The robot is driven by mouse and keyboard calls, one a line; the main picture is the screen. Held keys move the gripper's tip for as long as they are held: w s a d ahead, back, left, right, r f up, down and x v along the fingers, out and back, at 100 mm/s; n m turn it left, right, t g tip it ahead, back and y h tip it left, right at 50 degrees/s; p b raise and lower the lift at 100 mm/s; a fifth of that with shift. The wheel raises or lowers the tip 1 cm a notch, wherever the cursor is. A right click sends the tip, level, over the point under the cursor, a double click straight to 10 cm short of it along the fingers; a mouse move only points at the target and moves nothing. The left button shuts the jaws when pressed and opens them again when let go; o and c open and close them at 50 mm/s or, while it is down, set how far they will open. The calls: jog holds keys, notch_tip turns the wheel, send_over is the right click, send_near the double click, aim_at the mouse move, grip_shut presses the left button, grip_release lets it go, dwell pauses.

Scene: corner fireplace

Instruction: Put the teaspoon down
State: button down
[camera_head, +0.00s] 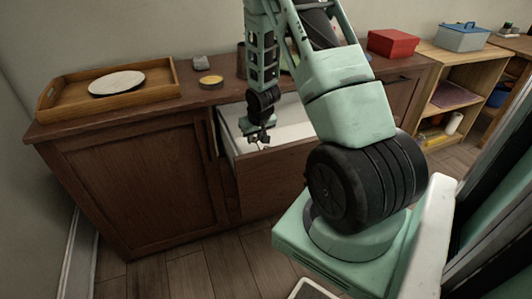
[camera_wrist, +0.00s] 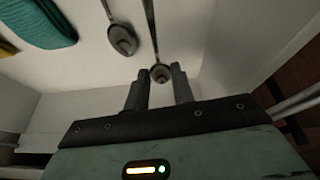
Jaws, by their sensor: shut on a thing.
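My gripper (camera_head: 259,137) is over the open drawer (camera_head: 236,140) of the brown cabinet, close to its front left part. In the wrist view my gripper (camera_wrist: 158,85) has its two fingers on either side of the teaspoon (camera_wrist: 160,73), shut on it near the bowl. The teaspoon's thin handle runs away from the fingers, toward the top of the wrist view. Whether it touches the drawer's white floor I cannot tell. A second spoon (camera_wrist: 122,38) lies in the drawer to its left. The teaspoon is too small to make out in the head view.
A teal folded cloth (camera_wrist: 38,22) lies at the wrist view's upper left. On the cabinet top stand a wooden tray (camera_head: 165,88) with a white plate (camera_head: 117,82), a yellow-topped round item (camera_head: 211,80) and a red box (camera_head: 393,42). A shelf (camera_head: 450,70) stands at right.

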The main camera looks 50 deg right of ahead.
jog(key=shift+f+b, duration=0.4)
jog(key=shift+f, duration=2.55)
jog(key=shift+f, duration=0.1)
jog(key=c, duration=1.5)
grip_release()
jog(key=shift+o, duration=0.2)
jog(key=p+v, duration=0.2)
jog(key=v, duration=1)
jog(key=shift+w, duration=0.1)
